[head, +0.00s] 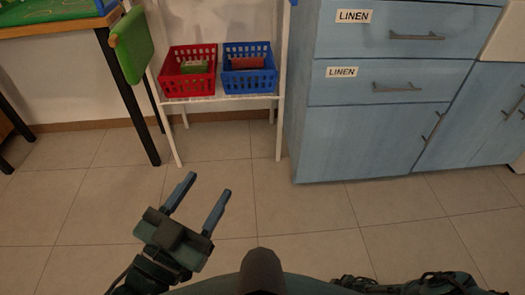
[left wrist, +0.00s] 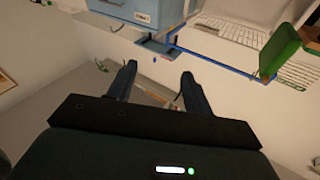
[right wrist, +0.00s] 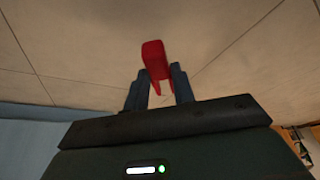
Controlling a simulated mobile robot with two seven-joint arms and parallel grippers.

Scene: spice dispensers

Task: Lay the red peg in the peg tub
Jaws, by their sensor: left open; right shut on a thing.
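The red peg (right wrist: 153,60), a red block with two prongs, is held between the fingers of my right gripper (right wrist: 157,88) in the right wrist view, with tiled floor behind it. The right gripper is outside the head view. My left gripper (head: 209,200) is open and empty, over the floor in the head view; its spread fingers also show in the left wrist view (left wrist: 157,80). A red basket (head: 187,83) and a blue basket (head: 250,80) stand side by side on a white stand. I cannot tell which container, if any, is the peg tub.
The red basket holds a green item (head: 194,66); the blue one holds a reddish block (head: 247,63). A blue cabinet (head: 375,135) with drawers labelled LINEN stands right of the white stand. A table with a green hanging thing (head: 131,45) is at left. The floor in front is clear.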

